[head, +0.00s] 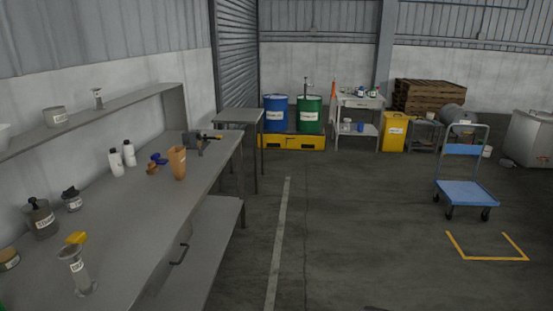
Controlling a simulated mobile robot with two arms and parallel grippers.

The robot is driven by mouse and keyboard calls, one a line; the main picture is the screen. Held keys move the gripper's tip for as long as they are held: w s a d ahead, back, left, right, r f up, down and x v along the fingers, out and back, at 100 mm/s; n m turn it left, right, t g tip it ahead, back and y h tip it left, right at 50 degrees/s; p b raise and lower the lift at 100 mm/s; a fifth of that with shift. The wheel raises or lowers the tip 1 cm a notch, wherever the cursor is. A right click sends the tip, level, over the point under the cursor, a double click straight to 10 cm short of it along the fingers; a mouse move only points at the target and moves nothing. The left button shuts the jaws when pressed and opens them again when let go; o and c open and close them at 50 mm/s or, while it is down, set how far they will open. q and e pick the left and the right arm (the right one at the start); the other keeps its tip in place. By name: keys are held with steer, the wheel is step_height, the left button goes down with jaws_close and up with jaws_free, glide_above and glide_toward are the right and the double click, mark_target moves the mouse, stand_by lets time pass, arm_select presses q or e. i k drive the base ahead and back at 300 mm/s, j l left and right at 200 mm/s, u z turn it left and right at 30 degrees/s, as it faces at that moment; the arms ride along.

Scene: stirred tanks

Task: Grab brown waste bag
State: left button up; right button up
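An upright orange-brown object (178,163), which looks like a paper bag with a small pale label, stands on the long grey workbench (150,217) at the left, towards its far end. It is the only thing in view that looks like a brown waste bag. A small brown item and a blue item sit just left of it. Neither of my grippers shows in the head view.
White bottles (129,154) stand left of the bag, and a dark tool (195,140) lies behind it. A metal funnel-topped stand (77,270) is on the near bench. Floor right of the bench is clear up to a blue cart (467,193).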

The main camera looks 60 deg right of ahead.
mark_target(176, 154)
steer(key=z, duration=1.2)
steer(key=i+l, duration=0.2)
steer(key=i+l+u, duration=0.05)
steer(key=l, duration=0.05)
